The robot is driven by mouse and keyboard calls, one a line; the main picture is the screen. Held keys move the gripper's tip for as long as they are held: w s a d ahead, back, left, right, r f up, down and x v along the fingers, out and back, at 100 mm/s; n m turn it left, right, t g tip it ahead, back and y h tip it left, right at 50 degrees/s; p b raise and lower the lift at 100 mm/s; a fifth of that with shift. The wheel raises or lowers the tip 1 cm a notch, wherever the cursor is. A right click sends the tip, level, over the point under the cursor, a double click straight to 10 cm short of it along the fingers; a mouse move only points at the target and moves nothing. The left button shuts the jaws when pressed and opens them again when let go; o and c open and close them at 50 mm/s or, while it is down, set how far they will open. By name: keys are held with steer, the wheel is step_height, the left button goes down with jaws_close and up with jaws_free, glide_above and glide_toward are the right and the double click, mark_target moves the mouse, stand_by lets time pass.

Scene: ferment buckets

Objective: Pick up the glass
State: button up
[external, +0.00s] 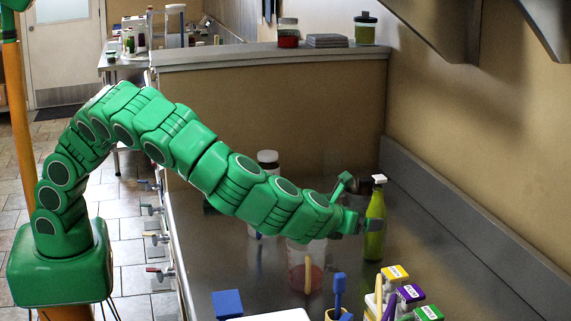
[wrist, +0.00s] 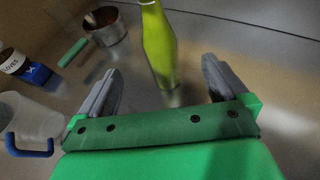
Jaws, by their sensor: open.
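A slim yellow-green bottle with a pale cap (external: 375,232) stands upright on the metal counter. It looks like glass, though I cannot be sure of the material. My gripper (external: 360,226) is open beside the bottle on its left in the external view. In the wrist view the bottle (wrist: 159,42) stands ahead, between the lines of the two spread fingers of my gripper (wrist: 160,82). Its base lies near the fingertip level, and its top is cut off by the frame. I see no contact between fingers and bottle. No plain drinking glass is clearly visible.
A small metal pot (wrist: 105,27) with a green handle stands left of the bottle in the wrist view. A clear jug (wrist: 30,115) with a blue handle and a labelled jar (wrist: 14,62) are further left. Several colour-lidded boxes (external: 410,293) stand in front. The counter's right side is clear.

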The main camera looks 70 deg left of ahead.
step_height(320, 180, up, 11)
steer(key=n+g+y, duration=0.2)
steer(key=n+y, duration=0.1)
steer(key=n, duration=0.1)
glide_above(328, 163)
steer(key=s+d, duration=0.2)
steer(key=d, duration=0.1)
steer(key=shift+g, duration=0.3)
step_height(328, 163, down, 15)
steer(key=shift+w+f, duration=0.1)
steer(key=shift+w, duration=0.05)
steer(key=shift+f, duration=0.3)
steer(key=shift+w+a+f, duration=0.1)
steer(key=shift+f, duration=0.05)
steer(key=shift+x, duration=1.1)
steer(key=shift+w+a+f, duration=0.35)
steer(key=shift+a+f, duration=0.15)
steer(key=shift+a, duration=0.1)
steer(key=shift+w+a+f, duration=0.35)
steer(key=shift+a+f, duration=0.15)
steer(key=shift+a, duration=0.1)
steer(key=shift+x, duration=0.95)
steer(key=shift+c, duration=0.2)
